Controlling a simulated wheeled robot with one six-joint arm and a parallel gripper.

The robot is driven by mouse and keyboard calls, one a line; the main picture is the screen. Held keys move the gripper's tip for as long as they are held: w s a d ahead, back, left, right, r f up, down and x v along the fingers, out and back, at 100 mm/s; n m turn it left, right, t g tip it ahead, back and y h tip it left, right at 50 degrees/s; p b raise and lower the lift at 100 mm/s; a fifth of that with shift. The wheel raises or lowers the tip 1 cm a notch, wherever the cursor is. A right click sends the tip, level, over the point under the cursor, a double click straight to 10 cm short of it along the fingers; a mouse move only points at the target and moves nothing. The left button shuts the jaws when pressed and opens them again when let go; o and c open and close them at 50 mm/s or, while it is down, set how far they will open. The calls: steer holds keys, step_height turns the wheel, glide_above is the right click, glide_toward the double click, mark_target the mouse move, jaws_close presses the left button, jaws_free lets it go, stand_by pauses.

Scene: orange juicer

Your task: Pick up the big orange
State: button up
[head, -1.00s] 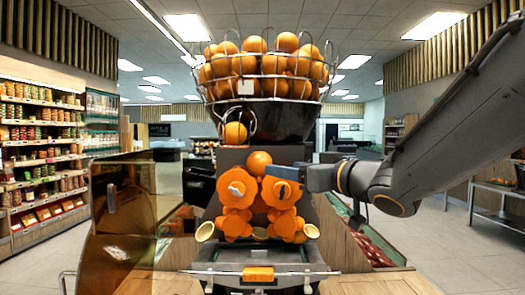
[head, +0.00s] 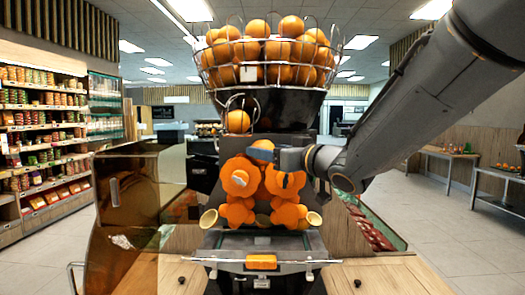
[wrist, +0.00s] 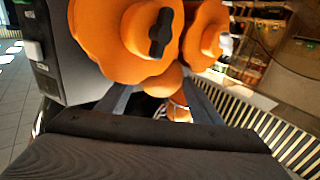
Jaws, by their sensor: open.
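My gripper (head: 262,151) is open in front of the juicer, just above its orange gear-shaped press wheels (head: 240,177). In the wrist view, its two fingers are spread apart, and an orange (wrist: 168,82) shows between and beyond the fingertips, partly covered by a wheel. In the head view my gripper hides most of that orange. Another orange (head: 238,121) rests in the wire loop below the basket. It seems to show in the wrist view behind the wire (wrist: 179,109). I cannot tell whether the fingers touch the orange.
A wire basket (head: 222,76) full of oranges sits on top of the juicer. The juicer's brown transparent cover (head: 130,215) stands open at the left. Shelves with goods (head: 45,130) are at far left; side tables (head: 490,180) stand at right.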

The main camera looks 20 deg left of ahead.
steer(key=c, duration=0.8)
